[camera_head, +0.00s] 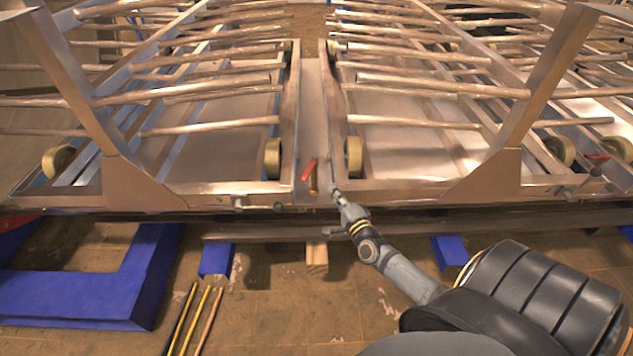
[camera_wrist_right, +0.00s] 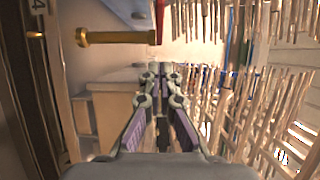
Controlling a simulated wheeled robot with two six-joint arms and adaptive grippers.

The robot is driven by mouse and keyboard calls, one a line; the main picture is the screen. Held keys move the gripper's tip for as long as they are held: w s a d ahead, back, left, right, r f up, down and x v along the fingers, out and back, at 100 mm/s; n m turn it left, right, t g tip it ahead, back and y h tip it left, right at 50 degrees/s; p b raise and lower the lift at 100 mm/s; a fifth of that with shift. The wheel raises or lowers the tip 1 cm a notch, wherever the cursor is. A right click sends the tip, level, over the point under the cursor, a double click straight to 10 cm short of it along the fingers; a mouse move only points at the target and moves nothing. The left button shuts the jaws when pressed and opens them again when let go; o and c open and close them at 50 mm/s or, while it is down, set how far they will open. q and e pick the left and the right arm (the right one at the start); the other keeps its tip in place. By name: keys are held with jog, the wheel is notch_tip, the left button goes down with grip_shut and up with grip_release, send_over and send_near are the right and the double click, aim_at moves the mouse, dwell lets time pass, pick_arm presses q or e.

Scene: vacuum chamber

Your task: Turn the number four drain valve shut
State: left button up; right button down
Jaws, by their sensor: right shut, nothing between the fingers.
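A drain valve with a red lever handle (camera_head: 309,168) and a short brass stem (camera_head: 314,182) sits at the middle front of the metal frame in the head view. In the right wrist view the brass stem (camera_wrist_right: 120,37) lies sideways at the upper left, with the red handle (camera_wrist_right: 159,18) at its right end, cut by the top edge. A plate with the digit 4 (camera_wrist_right: 37,5) shows in the top left corner. My right gripper (camera_head: 337,193) is shut and empty, just right of the valve and apart from it. Its closed fingertips (camera_wrist_right: 160,72) show below the handle. My left gripper is not in view.
Metal racks with many tubes (camera_head: 220,88) fill both sides behind the valve. A front rail (camera_head: 250,212) runs below it. Another red handle (camera_head: 598,156) is at the far right. Blue supports (camera_head: 130,285) and thin rods (camera_head: 195,320) are lower left.

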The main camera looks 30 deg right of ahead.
aim_at(309, 169)
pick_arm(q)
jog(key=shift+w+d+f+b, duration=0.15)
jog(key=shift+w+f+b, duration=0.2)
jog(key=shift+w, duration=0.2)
pick_arm(e)
jog(key=w+a, duration=0.1)
jog(key=w, duration=0.6)
jog(key=shift+a, duration=0.4)
